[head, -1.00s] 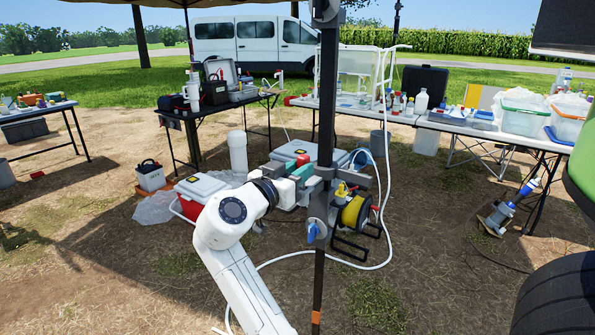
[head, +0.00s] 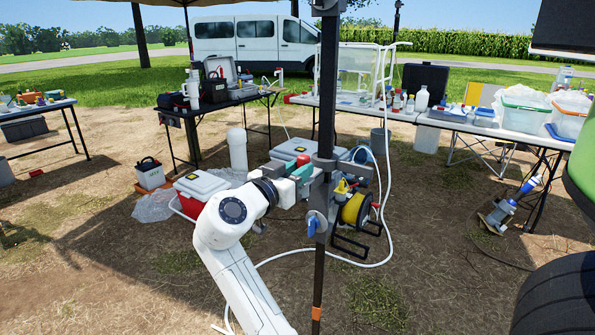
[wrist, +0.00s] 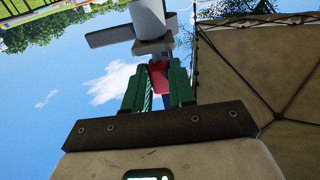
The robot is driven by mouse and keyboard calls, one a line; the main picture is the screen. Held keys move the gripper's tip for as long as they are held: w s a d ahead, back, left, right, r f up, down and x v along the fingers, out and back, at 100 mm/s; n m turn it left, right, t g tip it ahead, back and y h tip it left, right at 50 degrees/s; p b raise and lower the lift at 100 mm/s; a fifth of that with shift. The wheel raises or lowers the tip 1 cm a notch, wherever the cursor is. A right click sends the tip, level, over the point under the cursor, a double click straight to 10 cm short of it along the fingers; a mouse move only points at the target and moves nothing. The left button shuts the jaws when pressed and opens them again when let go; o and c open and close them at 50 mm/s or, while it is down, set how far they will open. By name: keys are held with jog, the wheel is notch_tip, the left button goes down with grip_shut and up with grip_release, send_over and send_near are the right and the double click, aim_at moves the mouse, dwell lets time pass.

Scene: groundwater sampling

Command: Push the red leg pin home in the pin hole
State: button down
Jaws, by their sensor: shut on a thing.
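My gripper (wrist: 160,76) is shut on the red leg pin (wrist: 159,79), which shows between its green fingers in the wrist view. The fingers point at a grey bracket (wrist: 154,46) on the canopy leg, and the pin's far end is at this bracket. The pin hole itself is hidden, so I cannot tell how deep the pin sits. In the head view my gripper (head: 305,172) is beside the dark upright leg (head: 326,110), at its left, level with the bracket.
A blue-handled clamp (head: 313,226) sits lower on the leg. A yellow hose reel (head: 355,211) stands close behind at the right. A red cooler with a white lid (head: 201,186) is behind my arm. Open ground lies at the front left.

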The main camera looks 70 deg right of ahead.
jog(key=shift+f+b, duration=0.75)
jog(key=shift+f, duration=0.05)
jog(key=c, duration=0.9)
grip_release()
jog(key=shift+o, duration=0.2)
jog(key=v, duration=1.1)
jog(key=shift+d, duration=0.1)
jog(key=s+a+f+n+t+y+p, duration=0.2)
jog(key=f+n+t+y+p, duration=0.15)
jog(key=f+n, duration=0.4)
jog(key=s+a+f+n+t+y+p, duration=0.25)
jog(key=f+n+y, duration=0.25)
jog(key=f, duration=0.6)
jog(key=s+a+f+n+y+p, duration=0.2)
jog(key=s+a+f+n+y, duration=0.2)
jog(key=a, duration=0.3)
jog(key=s+a+f+n+g+y+p, duration=0.1)
jog(key=s+a+f+n+y+p, duration=0.1)
jog(key=s+a+f+n+y, duration=0.2)
jog(key=s+a+f+y, duration=0.1)
jog(key=s+a, duration=0.1)
jog(key=a, duration=0.1)
jog(key=shift+s+a+p, duration=0.15)
jog(key=shift+a+p, duration=0.25)
